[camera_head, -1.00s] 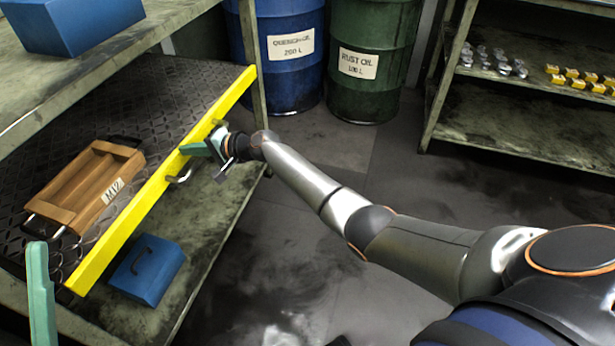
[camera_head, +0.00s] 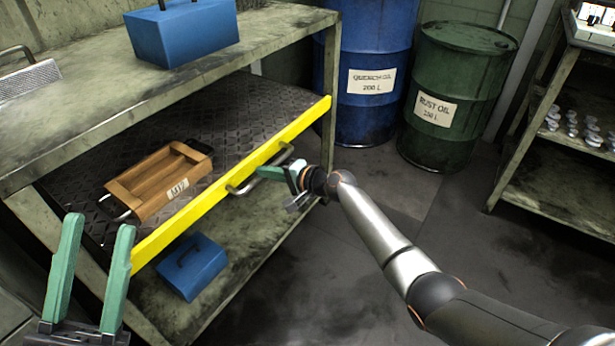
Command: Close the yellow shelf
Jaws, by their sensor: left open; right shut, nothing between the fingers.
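The yellow shelf shows its long yellow front bar (camera_head: 215,203), with a metal handle (camera_head: 241,188) on it and a dark mesh deck (camera_head: 235,118) behind. The bar's right end overlaps the rack's right front post; I cannot tell whether it is flush with the rack. My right gripper (camera_head: 268,173) is shut with nothing in it. Its green fingertips are at the bar's front by the handle, partly covering it; contact is unclear. My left gripper (camera_head: 98,228) is open and empty at the lower left, fingers pointing up, near the bar's left end.
A wooden crate (camera_head: 148,182) labelled M12 lies on the deck. A blue box (camera_head: 192,266) is below the bar, another blue box (camera_head: 182,32) on the rack top. Blue drum (camera_head: 372,110) and green drum (camera_head: 455,75) stand behind; open floor lies right.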

